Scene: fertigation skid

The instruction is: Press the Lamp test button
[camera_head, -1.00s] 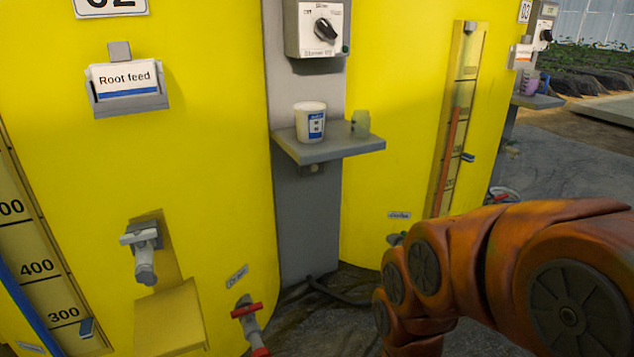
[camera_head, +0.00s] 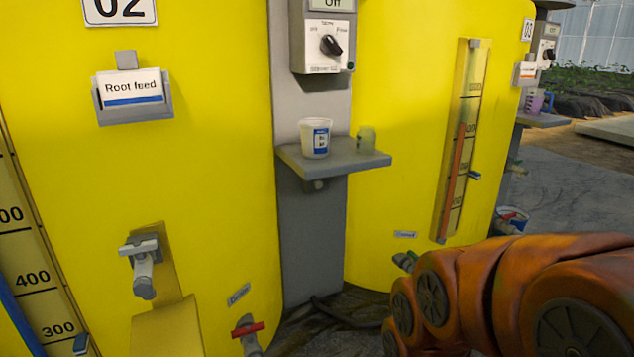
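No button labelled Lamp test can be made out in this view. A grey control box (camera_head: 322,45) with a black rotary knob (camera_head: 331,45) is mounted on the grey post between the yellow tanks, with a display reading "Off" at its top edge. A small dark green spot (camera_head: 350,66) shows at the box's lower right corner; I cannot tell what it is. My orange arm enters at the lower right. My gripper is not in view.
A grey shelf (camera_head: 340,164) below the box holds a white cup (camera_head: 315,138) and a translucent greenish cup (camera_head: 366,139). A red-handled drain valve (camera_head: 247,331) and a grey tap (camera_head: 142,264) stick out from the left tank (camera_head: 215,190). Another control box (camera_head: 544,50) stands farther right.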

